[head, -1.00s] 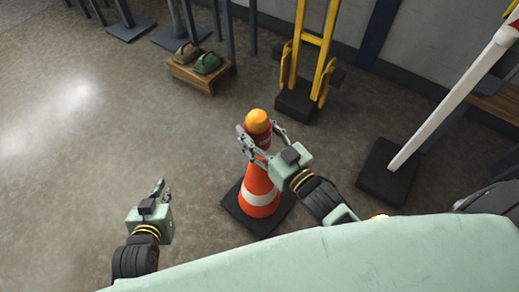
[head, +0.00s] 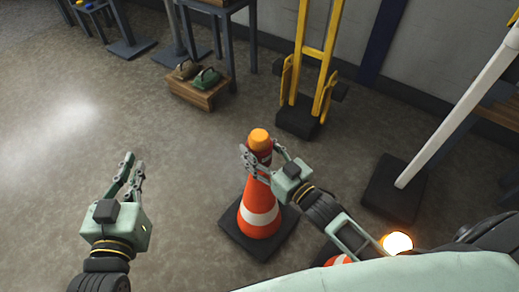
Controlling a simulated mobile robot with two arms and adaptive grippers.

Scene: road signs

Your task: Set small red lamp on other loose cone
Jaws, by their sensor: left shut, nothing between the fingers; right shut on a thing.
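A small lamp with an orange dome (head: 259,138) and a dark red body is in my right gripper (head: 262,160), which is shut on it. The lamp is upright over the tip of an orange and white cone (head: 259,212) on a dark square base. The fingers hide where lamp and cone meet, so I cannot tell whether they touch. My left gripper (head: 130,172) is shut and empty, off to the left of the cone over bare floor.
A glowing lamp (head: 397,243) and a bit of another orange cone (head: 341,260) show at the lower right, partly hidden by my body. A white post on a black base (head: 392,190) stands right. A yellow hand truck (head: 318,60) and wooden crate (head: 200,92) stand behind. Left floor is clear.

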